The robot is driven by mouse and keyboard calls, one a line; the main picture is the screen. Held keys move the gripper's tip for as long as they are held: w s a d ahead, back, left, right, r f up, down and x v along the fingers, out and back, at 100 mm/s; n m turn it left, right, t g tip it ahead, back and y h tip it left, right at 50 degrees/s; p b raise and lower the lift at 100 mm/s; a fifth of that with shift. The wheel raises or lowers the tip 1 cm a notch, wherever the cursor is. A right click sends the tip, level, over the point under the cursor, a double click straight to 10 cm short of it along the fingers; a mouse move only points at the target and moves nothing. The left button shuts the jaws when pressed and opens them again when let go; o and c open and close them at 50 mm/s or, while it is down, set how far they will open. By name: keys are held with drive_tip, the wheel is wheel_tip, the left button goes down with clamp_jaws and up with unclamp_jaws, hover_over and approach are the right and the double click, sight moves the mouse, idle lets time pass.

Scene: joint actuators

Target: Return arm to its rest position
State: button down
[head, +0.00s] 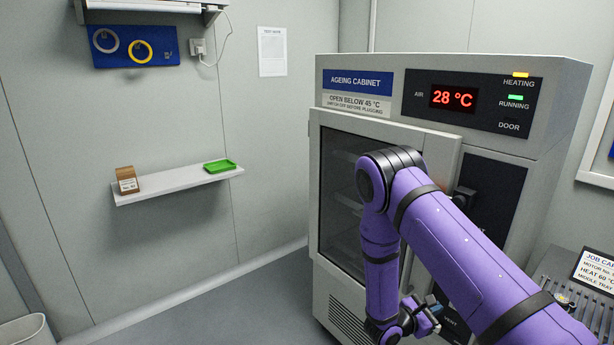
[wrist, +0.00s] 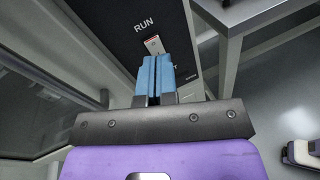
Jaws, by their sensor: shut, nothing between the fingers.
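My purple arm reaches from the lower right across the front of the ageing cabinet (head: 340,72) in the head view. My gripper (head: 425,312) hangs low there, its fingers partly hidden. In the wrist view my gripper (wrist: 155,60) has its two blue fingers together with nothing held. The fingertips are beside a light-coloured switch (wrist: 154,44) under the word RUN on the dark panel (wrist: 140,25). I cannot tell whether they touch it.
The cabinet's glass door (head: 338,180) looks shut; its display reads 28 °C, with HEATING and RUNNING lamps lit. A wall shelf (head: 170,187) holds a brown box (head: 127,180) and a green tray (head: 220,166). A job card (head: 596,270) lies at right. The left floor is mostly clear.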

drive_tip(key=s+d+r+m+g+y, duration=0.1)
drive_tip(key=s+r+m+g+y, duration=0.35)
drive_tip(key=r, duration=0.95)
drive_tip(key=s+d+r+m+g+y, duration=0.1)
drive_tip(key=s+r+m+g, duration=0.35)
drive_tip(key=r+m, duration=0.6)
drive_tip(key=s+a+r+m+t+y, duration=0.2)
drive_tip(key=s+a+r+t+y, duration=0.1)
drive_tip(key=s+r, duration=0.7)
drive_tip(key=s+a+r+m+t+y, duration=0.3)
drive_tip(key=s+r+y, duration=0.4)
drive_tip(key=s+r, duration=0.3)
drive_tip(key=shift+s+a+r+t, duration=0.3)
drive_tip(key=shift+s+a+t, duration=0.45)
drive_tip(key=shift+t, duration=0.15)
